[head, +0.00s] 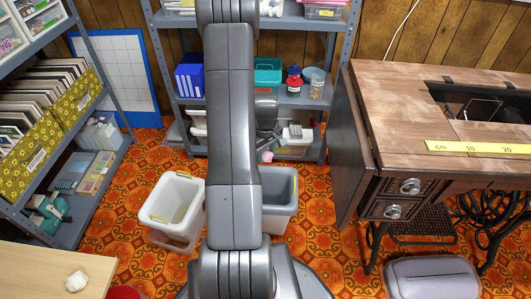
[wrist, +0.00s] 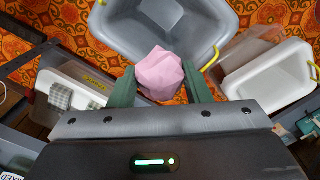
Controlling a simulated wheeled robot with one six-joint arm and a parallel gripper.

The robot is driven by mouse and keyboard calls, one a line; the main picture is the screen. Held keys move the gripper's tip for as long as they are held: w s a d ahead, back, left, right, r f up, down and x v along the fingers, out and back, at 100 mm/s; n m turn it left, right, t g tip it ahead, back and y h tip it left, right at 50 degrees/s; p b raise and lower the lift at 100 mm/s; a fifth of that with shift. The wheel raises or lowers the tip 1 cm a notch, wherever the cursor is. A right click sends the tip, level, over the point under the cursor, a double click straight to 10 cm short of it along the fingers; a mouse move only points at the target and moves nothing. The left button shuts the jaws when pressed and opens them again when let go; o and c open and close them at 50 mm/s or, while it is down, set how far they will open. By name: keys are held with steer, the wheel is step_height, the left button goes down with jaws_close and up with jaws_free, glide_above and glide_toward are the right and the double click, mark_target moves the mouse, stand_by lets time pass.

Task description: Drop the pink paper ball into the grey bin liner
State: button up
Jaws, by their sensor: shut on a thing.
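The pink paper ball (wrist: 160,73) is between the green fingers of my gripper (wrist: 161,86), which is shut on it. In the head view the ball (head: 267,156) shows small beside my arm, just above the grey bin's far rim in the picture. The grey bin liner (head: 291,186) stands open on the floor, partly hidden by my arm. In the wrist view, the grey bin liner (wrist: 118,37) is beyond the fingers, and the ball overlaps its rim. I cannot tell the ball's height above it.
A white bin (head: 160,212) with yellow handles stands left of the grey one. A metal shelf (head: 297,98) with boxes is behind, and the sewing table (head: 400,100) is at right. A crumpled white ball (head: 76,281) lies on the wooden table at lower left.

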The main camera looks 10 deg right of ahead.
mark_target(266, 152)
step_height(266, 152, down, 6)
steer(key=b, duration=0.3)
steer(key=shift+r+b, duration=0.15)
steer(key=shift+b, duration=0.2)
steer(key=o, duration=1)
step_height(266, 152, up, 14)
steer(key=p, duration=0.5)
